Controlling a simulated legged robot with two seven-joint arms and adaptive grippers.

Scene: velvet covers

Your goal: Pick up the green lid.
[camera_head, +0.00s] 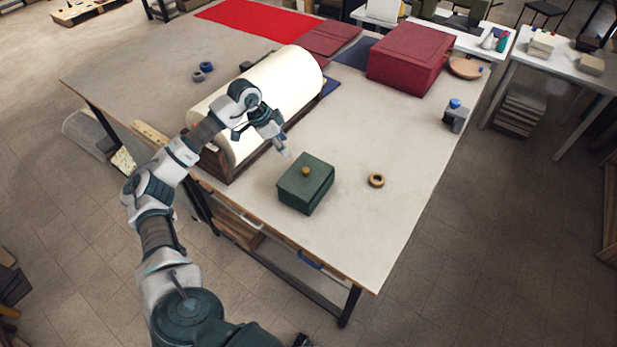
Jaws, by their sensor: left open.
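The green lid (318,171) sits on a small dark green box (302,203) near the front edge of the table. It has a round wooden-looking knob (306,171) on top. My left gripper (262,143) is open and empty, above and to the left of the lid, in front of the big cream roll. It is apart from the lid. My right gripper is not in view.
The cream roll (285,78) lies in a dark wooden cradle left of the box. A tape ring (376,180) lies right of it. A large red box (410,58) and a blue-capped item (455,115) stand farther back. The table (390,230) is clear in front.

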